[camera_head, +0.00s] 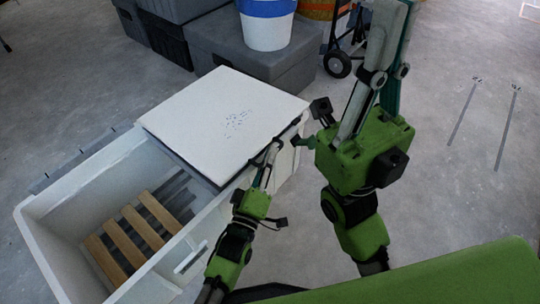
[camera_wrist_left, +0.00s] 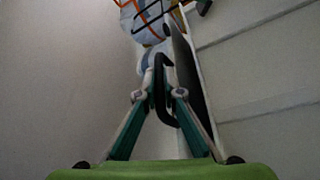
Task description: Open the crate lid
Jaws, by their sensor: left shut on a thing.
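The white crate (camera_head: 60,262) stands open at its near left part, with several wooden slats (camera_head: 125,232) on its floor. The white lid (camera_head: 225,105), specked with dark marks, covers the far right part. A dark gap shows under its near edge; I cannot tell how far it is raised. My left gripper (camera_head: 268,158) is at the lid's near right edge. In the left wrist view its fingers are shut on a black curved handle (camera_wrist_left: 160,85). My right gripper (camera_head: 385,45) is up to the right, apart from the lid; its fingertips are not clear.
Grey storage boxes (camera_head: 225,55) stand behind the crate, with a white and blue bucket (camera_head: 267,28) on top. A hand truck wheel (camera_head: 338,64) is behind my right gripper.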

